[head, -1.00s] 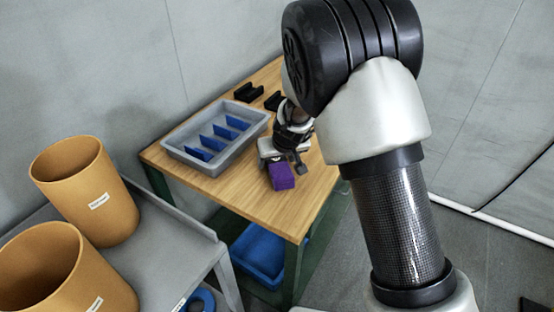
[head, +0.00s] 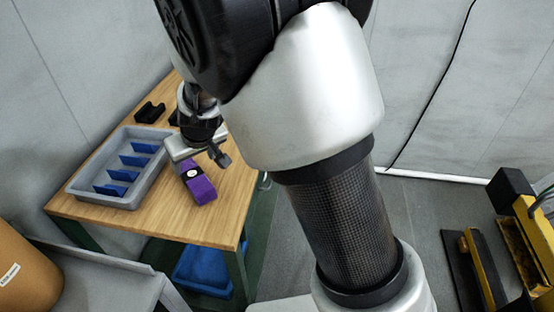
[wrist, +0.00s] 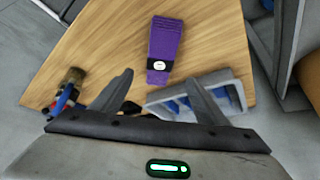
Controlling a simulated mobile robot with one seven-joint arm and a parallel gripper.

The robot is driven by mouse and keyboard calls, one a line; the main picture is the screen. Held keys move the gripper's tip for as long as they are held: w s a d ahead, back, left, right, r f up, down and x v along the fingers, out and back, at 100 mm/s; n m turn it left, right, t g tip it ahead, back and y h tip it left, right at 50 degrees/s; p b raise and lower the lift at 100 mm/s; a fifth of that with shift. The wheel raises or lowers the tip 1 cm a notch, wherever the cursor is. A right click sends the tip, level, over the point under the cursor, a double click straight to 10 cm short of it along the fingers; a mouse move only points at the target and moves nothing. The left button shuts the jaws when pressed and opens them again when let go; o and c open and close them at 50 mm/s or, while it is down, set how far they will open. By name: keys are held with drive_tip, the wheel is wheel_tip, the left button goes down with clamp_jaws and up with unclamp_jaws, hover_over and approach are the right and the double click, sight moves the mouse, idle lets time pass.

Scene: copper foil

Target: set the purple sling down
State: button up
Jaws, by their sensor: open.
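The purple sling (head: 201,189) lies on the wooden table (head: 160,222), to the right of the grey tray. It is a folded bundle with a black band and a round white label. It also shows in the wrist view (wrist: 164,40), flat on the wood beyond my fingers. My gripper (head: 207,156) is open and empty, just behind the sling in the head view. In the wrist view its two fingers (wrist: 161,76) are spread apart, with a visible gap between them and no sling held. My arm covers part of the scene behind it.
A grey tray (head: 76,186) with blue dividers stands left of the sling. Black holders (head: 149,112) sit at the table's back. A blue bin (head: 205,272) is below. The table front is clear.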

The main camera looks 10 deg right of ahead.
drive_tip(key=s+d+r+m, duration=0.3)
drive_tip(key=s+d+r, duration=0.7)
drive_tip(key=d+r, duration=0.35)
drive_tip(key=s+d+r+m+h, duration=0.2)
drive_tip(key=s+d+r, duration=0.1)
drive_tip(key=s+d, duration=0.8)
drive_tip(key=s, duration=0.4)
drive_tip(key=shift+d+r+m+h, duration=0.15)
drive_tip(key=shift+r+m+h, duration=0.15)
drive_tip(key=shift+h, duration=0.1)
